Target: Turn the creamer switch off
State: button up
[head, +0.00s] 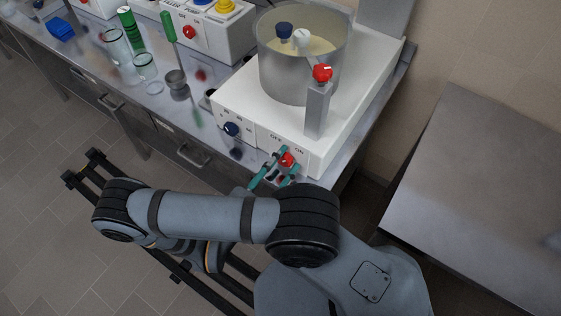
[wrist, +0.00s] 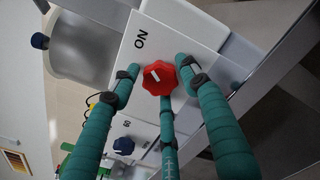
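The creamer switch, a red knob with a white pointer mark (wrist: 159,77), sits on the front panel of a white machine (head: 229,103). In the wrist view its mark points to the upper left, roughly toward the "ON" label (wrist: 141,40). In the head view the red knob (head: 287,160) is between the "OFF" and "ON" labels. My gripper (wrist: 160,84) has its three teal fingers around the knob, with a narrow gap at the left finger. It looks open; contact at the other fingers is unclear. The "OFF" label is hidden in the wrist view.
A blue knob (head: 231,129) is on the same panel to the left. Glassware (head: 116,48) stands on the bench at left. A grey table (head: 480,200) is at right.

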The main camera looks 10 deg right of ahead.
jog(key=c, duration=0.8)
jog(key=shift+n, duration=0.3)
jog(key=shift+c, duration=0.2)
jog(key=n+b, duration=0.1)
jog(key=n, duration=0.9)
jog(key=shift+n, duration=1.6)
jog(key=shift+r, duration=0.1)
jog(key=o, duration=1.1)
jog(key=shift+o, duration=0.2)
